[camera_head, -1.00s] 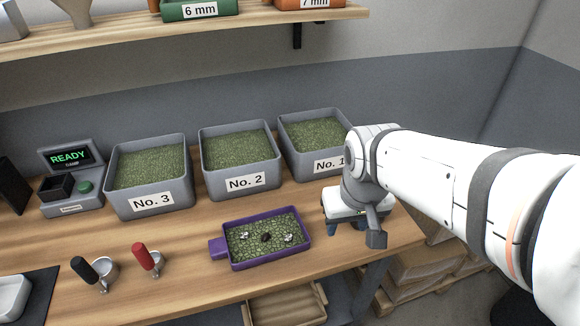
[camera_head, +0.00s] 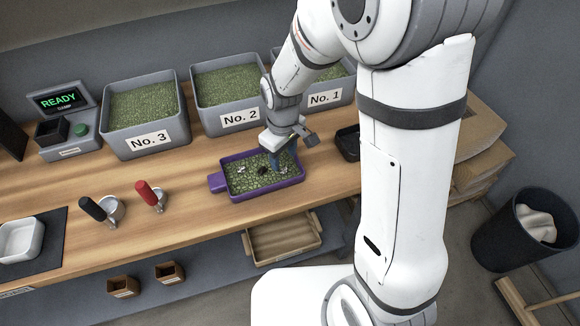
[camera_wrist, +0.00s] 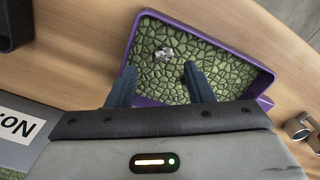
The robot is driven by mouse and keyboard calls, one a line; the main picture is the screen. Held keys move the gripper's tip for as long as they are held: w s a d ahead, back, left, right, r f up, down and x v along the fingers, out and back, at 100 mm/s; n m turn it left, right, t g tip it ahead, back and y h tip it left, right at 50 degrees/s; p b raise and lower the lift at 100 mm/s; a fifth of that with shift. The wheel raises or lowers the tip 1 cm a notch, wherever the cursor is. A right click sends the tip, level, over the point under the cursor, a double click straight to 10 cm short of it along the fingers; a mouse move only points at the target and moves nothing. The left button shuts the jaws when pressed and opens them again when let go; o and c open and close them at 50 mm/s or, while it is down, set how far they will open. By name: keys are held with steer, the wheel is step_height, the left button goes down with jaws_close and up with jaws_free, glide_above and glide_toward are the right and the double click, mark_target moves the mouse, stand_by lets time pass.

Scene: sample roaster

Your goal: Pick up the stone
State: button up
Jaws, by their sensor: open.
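A purple tray (camera_head: 216,182) holds green beans with small odd pieces on them. I cannot tell for sure which is the stone. My gripper (camera_head: 281,160) is open and points down over the tray's right part. In the wrist view my gripper (camera_wrist: 160,70) has a grey-white lump (camera_wrist: 163,54) just beyond and between its fingertips. The other pieces do not show there.
Bean bins No. 3 (camera_head: 186,122), No. 2 (camera_head: 205,118) and No. 1 (camera_head: 349,92) stand behind the tray. A black tray (camera_head: 347,143) is to its right. Scoops with black (camera_head: 92,209) and red (camera_head: 146,192) handles lie at left. Bare wood surrounds the tray.

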mark_target(284, 168)
step_height(284, 168, down, 4)
steer(key=shift+s, duration=0.15)
steer(key=shift+c, duration=0.2)
jaws_close()
stand_by(0.4)
